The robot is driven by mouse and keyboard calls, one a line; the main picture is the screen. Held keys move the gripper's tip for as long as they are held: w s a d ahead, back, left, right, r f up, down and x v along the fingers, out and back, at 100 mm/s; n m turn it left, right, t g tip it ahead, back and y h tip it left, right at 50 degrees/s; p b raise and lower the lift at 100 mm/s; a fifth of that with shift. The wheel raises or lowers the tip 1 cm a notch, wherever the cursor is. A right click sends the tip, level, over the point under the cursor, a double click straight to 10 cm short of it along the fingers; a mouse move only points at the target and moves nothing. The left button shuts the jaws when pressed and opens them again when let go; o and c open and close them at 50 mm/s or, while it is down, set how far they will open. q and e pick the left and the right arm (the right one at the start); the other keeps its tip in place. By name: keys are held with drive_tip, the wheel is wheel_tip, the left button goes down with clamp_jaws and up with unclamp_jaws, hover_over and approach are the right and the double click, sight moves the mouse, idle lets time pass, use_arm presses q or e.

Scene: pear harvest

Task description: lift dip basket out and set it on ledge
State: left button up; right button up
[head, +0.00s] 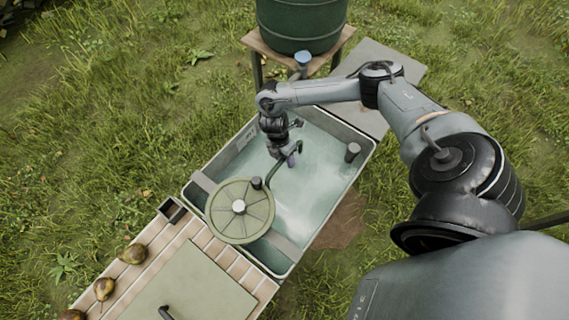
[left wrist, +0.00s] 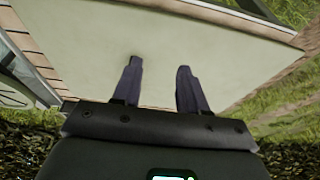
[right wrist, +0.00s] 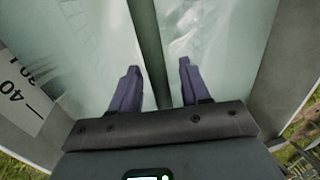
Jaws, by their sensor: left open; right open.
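A round green spoked disc (head: 240,208) with a pale hub lies over the near left end of the water-filled tub (head: 357,168); whether it is the dip basket's top I cannot tell. A curved dark green bar (head: 275,172) runs from near its knob up to my right gripper (head: 291,160). In the right wrist view, the bar (right wrist: 148,45) passes between the open fingers of my right gripper (right wrist: 157,68), ungripped. My left gripper (left wrist: 158,65) is open and empty over a pale green board (left wrist: 200,45); I cannot make it out in the head view.
The slatted ledge (head: 150,237) carries the board and several brownish pears (head: 133,253). A green barrel (head: 301,22) stands on a wooden stand behind the tub. A dark post (head: 352,152) rises at the tub's right rim. Grass surrounds everything.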

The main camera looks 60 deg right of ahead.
drive_tip(key=shift+c, duration=0.4)
clamp_jaws()
idle(0.9)
